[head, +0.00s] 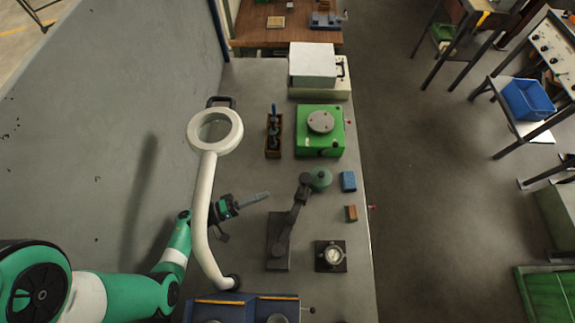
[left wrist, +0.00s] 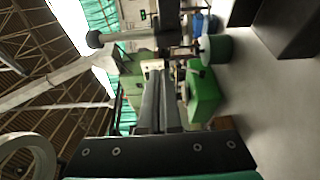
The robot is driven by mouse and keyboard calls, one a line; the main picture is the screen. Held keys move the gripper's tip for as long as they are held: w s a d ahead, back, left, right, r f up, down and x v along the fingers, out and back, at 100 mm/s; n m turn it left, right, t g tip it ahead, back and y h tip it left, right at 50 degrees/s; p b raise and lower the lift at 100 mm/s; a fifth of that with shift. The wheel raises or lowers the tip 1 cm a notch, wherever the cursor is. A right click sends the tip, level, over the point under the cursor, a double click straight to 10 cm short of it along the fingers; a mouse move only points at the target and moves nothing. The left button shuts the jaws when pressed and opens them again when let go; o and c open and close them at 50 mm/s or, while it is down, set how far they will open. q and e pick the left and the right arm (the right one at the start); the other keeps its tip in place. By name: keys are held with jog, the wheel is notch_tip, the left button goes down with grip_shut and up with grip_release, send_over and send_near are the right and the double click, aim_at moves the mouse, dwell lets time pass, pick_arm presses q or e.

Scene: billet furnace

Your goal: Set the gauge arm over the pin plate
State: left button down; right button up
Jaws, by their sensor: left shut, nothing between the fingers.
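The gauge arm (head: 299,200) is a dark jointed arm on a long dark base (head: 278,250). It reaches up and right to a round green head (head: 320,179). The pin plate appears to be the small dark square plate (head: 319,267) with a pale round piece on it, right of the base; pins are too small to make out. The green head lies beyond this plate, not over it. My left gripper (head: 262,196) is shut and empty, left of the gauge arm and apart from it. Its fingers also show in the left wrist view (left wrist: 158,85). My right gripper is out of view.
A white ring-headed lamp (head: 203,190) curves over my left forearm. A green machine (head: 320,144), a wooden tool box (head: 273,147), a blue block (head: 348,181) and a brown block (head: 351,213) stand nearby. A blue unit (head: 250,307) borders the near side.

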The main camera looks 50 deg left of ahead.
pick_arm(q)
jog(key=b+x, duration=0.4)
jog(key=x, duration=0.5)
jog(key=shift+d, duration=0.2)
